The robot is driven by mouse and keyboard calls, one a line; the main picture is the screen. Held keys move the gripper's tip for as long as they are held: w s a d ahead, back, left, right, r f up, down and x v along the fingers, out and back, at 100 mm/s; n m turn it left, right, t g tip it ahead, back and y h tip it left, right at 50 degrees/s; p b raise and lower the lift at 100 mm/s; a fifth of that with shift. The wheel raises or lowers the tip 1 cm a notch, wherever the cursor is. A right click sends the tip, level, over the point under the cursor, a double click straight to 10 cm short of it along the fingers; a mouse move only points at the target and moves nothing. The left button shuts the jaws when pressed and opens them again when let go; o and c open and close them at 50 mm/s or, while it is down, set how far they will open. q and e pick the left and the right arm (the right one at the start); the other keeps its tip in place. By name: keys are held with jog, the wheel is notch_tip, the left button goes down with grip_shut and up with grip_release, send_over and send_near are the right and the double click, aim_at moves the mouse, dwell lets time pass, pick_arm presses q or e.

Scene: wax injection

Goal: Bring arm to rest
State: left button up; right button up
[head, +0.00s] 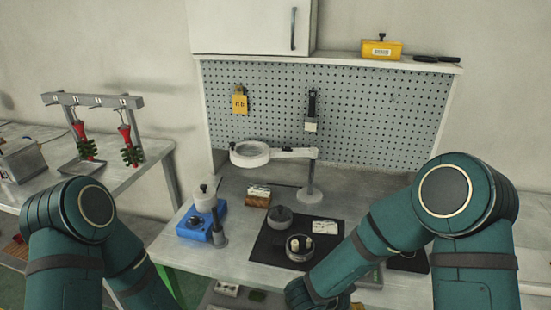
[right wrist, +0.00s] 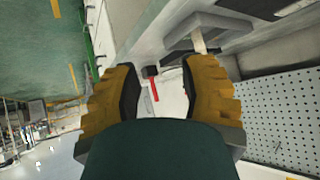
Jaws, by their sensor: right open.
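My right arm (head: 385,240) reaches in from the right of the head view, its forearm angled down and left over the front of the workbench. My right gripper (right wrist: 160,95) shows in the right wrist view with its two yellow, dark-padded fingers spread apart and nothing between them. My left arm (head: 75,230) is at the left of the head view, its forearm pointing down out of the picture. The left gripper is outside the frame.
The workbench (head: 365,182) carries a black mat (head: 265,250), a blue device (head: 193,225), a ring magnifier lamp (head: 250,153) and small pots. A pegboard (head: 375,105) stands behind. A side table with a rack (head: 95,99) of red-and-green pieces is at the left.

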jog(key=s+a+f+n+y, duration=0.2)
jog(key=a+f+n+y, duration=0.3)
jog(key=f+n+y, duration=0.3)
jog(key=s+a+f+n+g+y, duration=0.3)
jog(key=s+f+n+y, duration=0.1)
jog(key=s, duration=0.6)
jog(key=shift+s+f, duration=0.25)
